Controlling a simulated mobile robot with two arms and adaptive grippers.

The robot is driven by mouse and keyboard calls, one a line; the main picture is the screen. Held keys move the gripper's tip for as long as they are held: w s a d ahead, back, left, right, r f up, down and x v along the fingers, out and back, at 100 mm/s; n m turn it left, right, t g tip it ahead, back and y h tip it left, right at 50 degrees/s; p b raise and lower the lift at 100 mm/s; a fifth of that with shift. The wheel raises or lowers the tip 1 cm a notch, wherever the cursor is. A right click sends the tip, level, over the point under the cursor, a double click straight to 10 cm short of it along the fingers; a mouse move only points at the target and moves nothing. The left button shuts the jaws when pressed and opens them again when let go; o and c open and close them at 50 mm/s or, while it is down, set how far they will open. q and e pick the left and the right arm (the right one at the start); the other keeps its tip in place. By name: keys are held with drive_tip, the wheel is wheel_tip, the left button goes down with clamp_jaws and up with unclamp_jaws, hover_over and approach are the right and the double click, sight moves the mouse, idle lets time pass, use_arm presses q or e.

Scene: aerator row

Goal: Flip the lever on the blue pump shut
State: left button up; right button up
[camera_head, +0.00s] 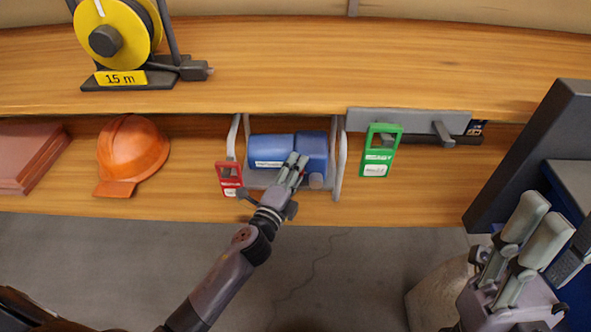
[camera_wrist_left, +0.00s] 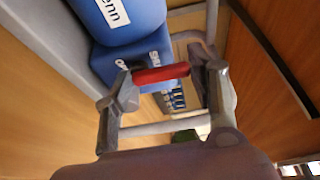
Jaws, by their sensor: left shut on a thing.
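The blue pump (camera_head: 271,151) sits in a light metal frame on the lower shelf, in the middle of the head view. It also shows at the top left of the left wrist view (camera_wrist_left: 131,62). My left gripper (camera_head: 297,166) is at the pump's front right side. In the left wrist view a red lever grip (camera_wrist_left: 161,74) lies across between the two fingers (camera_wrist_left: 168,88), and the gripper is shut on it. In the head view the fingers hide the lever. My right gripper (camera_head: 547,211) is at the lower right, away from the pump, with a gap between its fingers.
A red tag (camera_head: 229,179) hangs at the frame's left, a green tag (camera_head: 380,150) to its right by a grey bar with a handle (camera_head: 441,132). An orange helmet (camera_head: 133,148) lies left. The upper shelf (camera_head: 290,60) overhangs, bearing a yellow reel (camera_head: 118,30).

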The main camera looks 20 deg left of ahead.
use_arm(q)
drive_tip(key=o, duration=1.2)
drive_tip(key=s, duration=0.4)
drive_tip(key=s+a, duration=0.1)
drive_tip(key=s, duration=0.7)
drive_tip(key=shift+a, duration=0.2)
